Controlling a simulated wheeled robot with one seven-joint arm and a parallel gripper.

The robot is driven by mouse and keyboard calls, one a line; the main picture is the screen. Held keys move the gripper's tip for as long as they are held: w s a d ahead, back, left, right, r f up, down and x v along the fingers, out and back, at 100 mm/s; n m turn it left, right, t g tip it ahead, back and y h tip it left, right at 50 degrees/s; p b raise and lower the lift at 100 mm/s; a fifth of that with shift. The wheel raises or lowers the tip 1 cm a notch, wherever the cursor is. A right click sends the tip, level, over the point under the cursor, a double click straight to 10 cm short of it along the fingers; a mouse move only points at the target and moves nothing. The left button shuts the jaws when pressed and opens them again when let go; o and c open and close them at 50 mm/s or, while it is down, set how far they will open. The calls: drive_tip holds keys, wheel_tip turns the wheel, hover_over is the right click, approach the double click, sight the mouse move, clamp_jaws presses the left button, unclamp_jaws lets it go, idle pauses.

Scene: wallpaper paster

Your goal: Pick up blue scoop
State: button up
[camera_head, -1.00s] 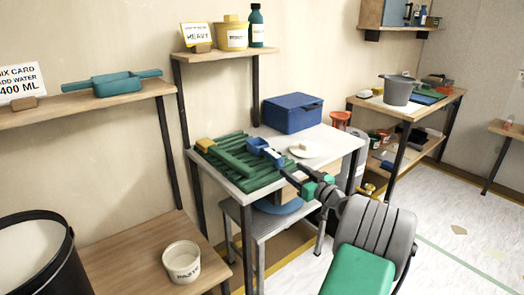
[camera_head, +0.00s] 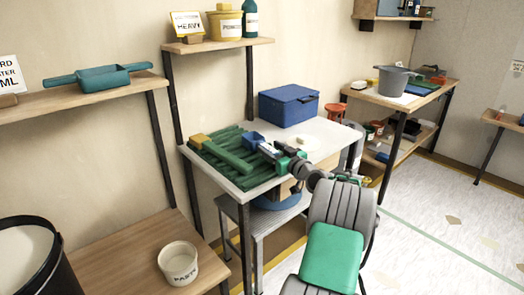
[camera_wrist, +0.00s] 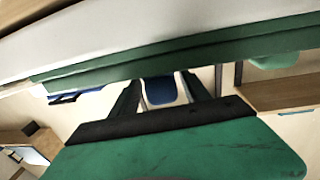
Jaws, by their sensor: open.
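The blue scoop (camera_head: 252,139) lies on the ribbed green rack on the white-topped table, its handle end toward my gripper. My gripper (camera_head: 275,150) is open beside the handle end, low over the rack's right side. In the wrist view a blue patch, likely the scoop (camera_wrist: 163,90), shows between my two fingers (camera_wrist: 163,98). I cannot tell whether the fingers touch it. The handle is partly hidden by my gripper in the head view.
The green rack (camera_head: 222,158) also holds a yellow-ended green tool. A blue box (camera_head: 289,106) stands behind on the table (camera_head: 335,137). A small pale item (camera_head: 302,140) sits right of my gripper.

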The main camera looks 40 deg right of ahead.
drive_tip(key=shift+a, duration=0.1)
clamp_jaws()
idle(0.4)
drive_tip(key=shift+r, duration=0.1)
